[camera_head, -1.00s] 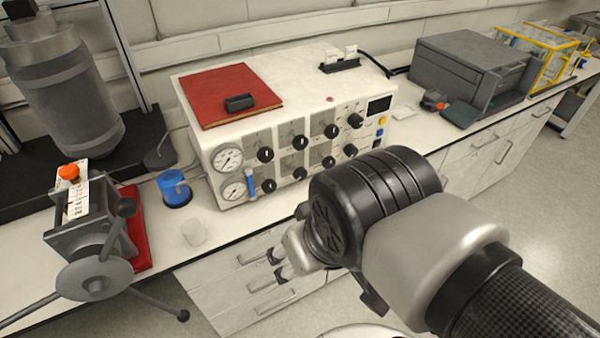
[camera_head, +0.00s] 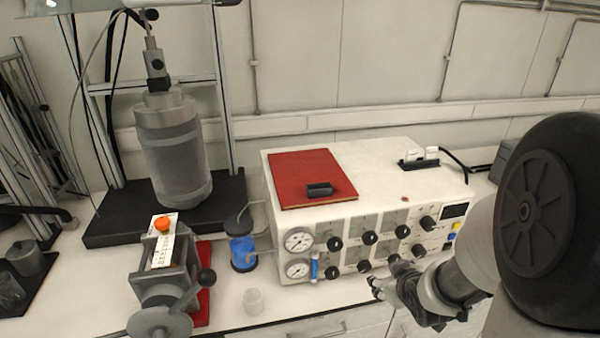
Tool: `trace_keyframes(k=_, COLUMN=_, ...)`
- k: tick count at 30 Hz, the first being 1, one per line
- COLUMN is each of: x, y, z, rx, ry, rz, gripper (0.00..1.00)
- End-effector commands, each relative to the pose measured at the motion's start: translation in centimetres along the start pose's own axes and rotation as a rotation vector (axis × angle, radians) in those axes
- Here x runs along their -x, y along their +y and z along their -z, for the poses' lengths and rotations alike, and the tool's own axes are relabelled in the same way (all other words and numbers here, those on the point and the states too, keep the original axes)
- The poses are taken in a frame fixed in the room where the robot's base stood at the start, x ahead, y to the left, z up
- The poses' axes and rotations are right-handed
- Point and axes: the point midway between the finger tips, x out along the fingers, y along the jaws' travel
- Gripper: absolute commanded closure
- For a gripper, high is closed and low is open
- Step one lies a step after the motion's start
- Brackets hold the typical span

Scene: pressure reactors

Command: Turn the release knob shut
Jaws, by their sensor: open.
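The white control box (camera_head: 330,225) stands on the bench, with two round gauges and two rows of black knobs on its front. One upper-row knob (camera_head: 334,243) sits beside the upper gauge, and a lower-row knob (camera_head: 332,272) sits below it. A blue lever (camera_head: 314,267) points upright next to the lower gauge. I cannot read labels to tell which knob is the release knob. My gripper (camera_head: 374,287) is open and empty in front of the box's lower right front. Its wrist hides part of the lower-row knobs and the right side of the panel.
A red book (camera_head: 305,175) lies on the box. Bench space before the box is narrow.

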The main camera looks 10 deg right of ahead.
Motion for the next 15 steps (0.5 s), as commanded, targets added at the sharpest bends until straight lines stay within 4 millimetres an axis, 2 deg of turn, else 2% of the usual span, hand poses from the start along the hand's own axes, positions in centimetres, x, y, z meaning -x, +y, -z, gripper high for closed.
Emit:
trace_keyframes(k=3, x=-2.5, y=0.4, z=-1.7, rx=-0.007, ry=0.070, rz=0.039, gripper=0.44)
trace_keyframes(k=6, x=-3.8, y=0.2, z=-2.9, rx=-0.030, ry=0.158, rz=0.071, gripper=0.44)
trace_keyframes(k=10, x=-4.3, y=-0.4, z=-4.2, rx=-0.090, ry=0.277, rz=0.101, gripper=0.44)
trace_keyframes(k=15, x=-3.9, y=-0.8, z=-5.1, rx=-0.171, ry=0.399, rz=0.111, gripper=0.44)
